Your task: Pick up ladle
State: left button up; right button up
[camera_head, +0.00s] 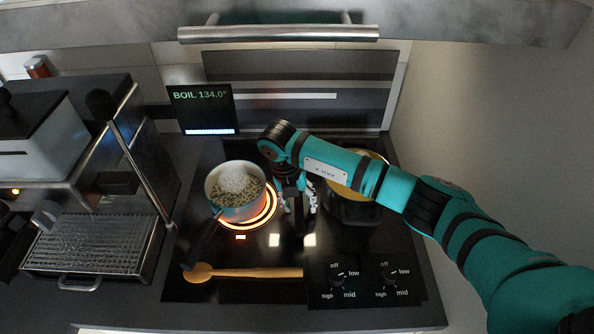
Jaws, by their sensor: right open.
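The ladle (250,272) looks like a long wooden spoon. It lies flat on the black cooktop near the front edge, with its round bowl at the left and its handle pointing right. My right gripper (299,208) is open and points down over the cooktop, behind the ladle's handle and apart from it. It is to the right of the small pot, and nothing shows between its fingers. My wrist partly hides it from above. My left gripper is not in view.
A small pot (236,206) with bubbling contents stands on a glowing burner (272,207), its black handle reaching toward the ladle's bowl. A dark pot (352,210) stands at right, partly hidden by my arm. Knobs (340,279) are front right. An espresso machine (90,245) stands left.

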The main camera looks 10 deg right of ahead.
grip_shut()
